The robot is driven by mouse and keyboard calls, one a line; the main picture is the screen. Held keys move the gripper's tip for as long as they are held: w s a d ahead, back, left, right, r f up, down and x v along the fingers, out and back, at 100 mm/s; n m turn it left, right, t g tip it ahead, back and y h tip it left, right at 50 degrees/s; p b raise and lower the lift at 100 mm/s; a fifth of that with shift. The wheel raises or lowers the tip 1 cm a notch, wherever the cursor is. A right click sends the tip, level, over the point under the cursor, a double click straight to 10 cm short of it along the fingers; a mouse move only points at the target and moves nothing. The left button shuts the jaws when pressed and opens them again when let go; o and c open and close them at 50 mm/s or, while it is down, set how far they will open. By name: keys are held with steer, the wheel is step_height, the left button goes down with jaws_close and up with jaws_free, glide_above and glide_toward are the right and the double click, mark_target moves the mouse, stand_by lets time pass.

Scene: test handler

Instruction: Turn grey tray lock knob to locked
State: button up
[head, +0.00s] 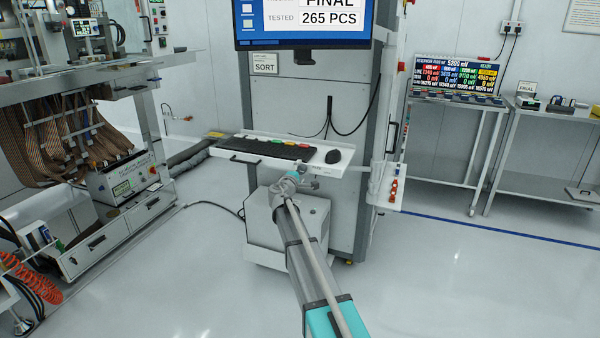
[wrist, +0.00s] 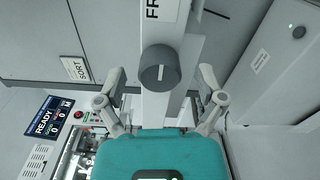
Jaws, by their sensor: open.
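The grey knob (wrist: 160,70) is a dark round dial in the middle of the wrist view, on a pale bar (wrist: 187,55). A short white mark on its face runs up and down in the picture. Beside it, a label with letters starting "FR" is cut off by the top edge. My gripper (wrist: 161,76) is open, one finger on each side of the knob with a gap on both sides. In the head view my gripper (head: 304,180) is at the front edge of the keyboard tray (head: 225,152); I cannot make out the knob there.
A keyboard (head: 268,149) and a mouse (head: 333,156) lie on the tray, below a monitor (head: 305,22). A grey cabinet (head: 318,215) stands under the tray. Benches stand left and right; the floor (head: 440,270) at right is clear.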

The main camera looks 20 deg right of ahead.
steer(key=v, duration=1.1)
steer(key=shift+s+a, duration=0.2)
steer(key=s+d+f+m+g+y, duration=0.1)
steer(key=s+d+f+m+g, duration=0.35)
steer(key=s, duration=0.45)
steer(key=s+d+f+m+g+y, duration=0.1)
steer(key=s+f+m+g, duration=0.35)
steer(key=s+f, duration=0.3)
steer(key=s+a+f+m+g+y, duration=0.1)
steer(key=s+a+f+g+y, duration=0.15)
steer(key=s, duration=0.35)
steer(key=s+a+f+m+g+y, duration=0.1)
steer(key=s+a+f+y, duration=0.2)
steer(key=s, duration=0.4)
steer(key=s+a+f+m+g+y, duration=0.1)
steer(key=s+a+g+y, duration=0.1)
steer(key=s+a+y, duration=0.3)
step_height(320, 180, up, 28)
steer(key=d+h+p, duration=0.1)
steer(key=h+p, duration=0.1)
steer(key=p, duration=2.6)
steer(key=shift+s+r, duration=0.15)
steer(key=shift+s, duration=0.3)
